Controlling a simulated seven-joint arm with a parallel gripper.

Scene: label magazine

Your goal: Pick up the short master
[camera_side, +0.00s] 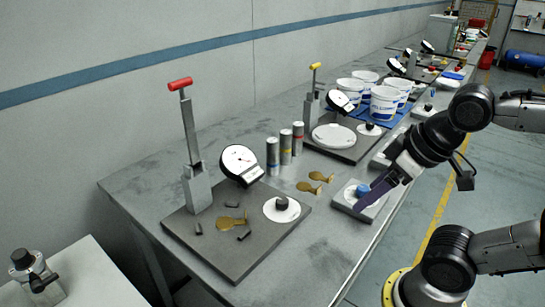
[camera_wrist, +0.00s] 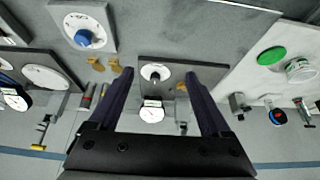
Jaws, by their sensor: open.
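Three upright metal cylinders stand in a row mid-bench in the side view, with a blue band (camera_side: 272,157), a yellow band (camera_side: 285,148) and a red band (camera_side: 297,139). They look like the masters, but I cannot tell by height which is the short one. In the wrist view the cylinders (camera_wrist: 86,102) show only in part beside the left finger. My gripper (camera_side: 359,207) has dark purple fingers and is over the bench's front edge, by a small plate with a blue knob (camera_side: 362,190), apart from the cylinders. In the wrist view my gripper (camera_wrist: 158,75) is open and empty.
A near gauge station (camera_side: 262,248) has a red-handled press (camera_side: 181,84), a dial (camera_side: 241,164) and a black-knobbed disc (camera_side: 282,209). Brass pieces (camera_side: 315,182) lie beside the cylinders. Behind are a yellow-handled press (camera_side: 315,67) and white tubs (camera_side: 384,103).

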